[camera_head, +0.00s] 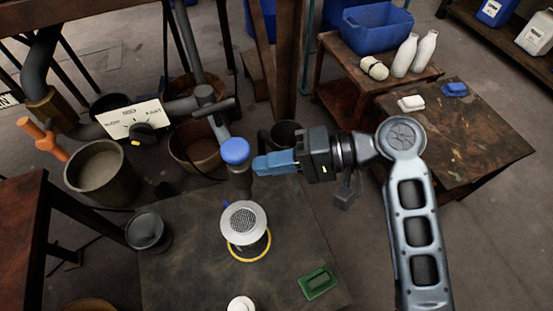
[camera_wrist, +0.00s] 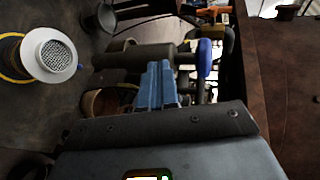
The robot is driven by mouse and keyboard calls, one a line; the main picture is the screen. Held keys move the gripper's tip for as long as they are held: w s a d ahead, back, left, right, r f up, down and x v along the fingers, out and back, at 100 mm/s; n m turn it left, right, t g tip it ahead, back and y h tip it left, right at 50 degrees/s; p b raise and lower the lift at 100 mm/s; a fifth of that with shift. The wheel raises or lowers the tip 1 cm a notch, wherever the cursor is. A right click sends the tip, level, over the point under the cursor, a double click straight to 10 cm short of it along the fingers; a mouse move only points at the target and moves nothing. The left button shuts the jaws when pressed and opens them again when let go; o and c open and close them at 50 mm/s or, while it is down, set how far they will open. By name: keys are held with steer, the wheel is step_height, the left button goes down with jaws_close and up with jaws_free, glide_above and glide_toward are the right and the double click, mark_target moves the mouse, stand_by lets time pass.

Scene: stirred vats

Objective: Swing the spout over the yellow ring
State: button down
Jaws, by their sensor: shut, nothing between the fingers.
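The spout (camera_head: 241,182) is a dark pipe with a round blue knob (camera_head: 235,151) on top; its lower end shows just behind the strainer. In the wrist view the spout (camera_wrist: 130,56) lies across the picture, with the blue knob (camera_wrist: 205,58) at its right end. A white strainer-topped vessel (camera_head: 244,219) stands on the dark table inside the yellow ring (camera_head: 262,250). In the wrist view a gap shows between the spout's open end and the strainer (camera_wrist: 55,55). My gripper (camera_head: 256,165) has blue fingers, shut and empty, just right of the knob; whether they touch is unclear.
A green tray (camera_head: 318,282) and a white jar (camera_head: 241,303) are near the table's front. A side table (camera_head: 470,135) stands at right.

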steer(key=shift+s+a+r+p, duration=0.1)
steer(key=shift+s+a+p, duration=0.3)
steer(key=shift+a+p, duration=0.2)
steer(key=shift+s+a+r+p, duration=0.1)
steer(key=shift+s+a+p, duration=0.25)
steer(key=shift+a+p, duration=0.25)
steer(key=shift+s+a+f, duration=0.15)
steer(key=shift+a+f, duration=0.1)
steer(key=shift+a, duration=0.1)
steer(key=shift+s, duration=0.1)
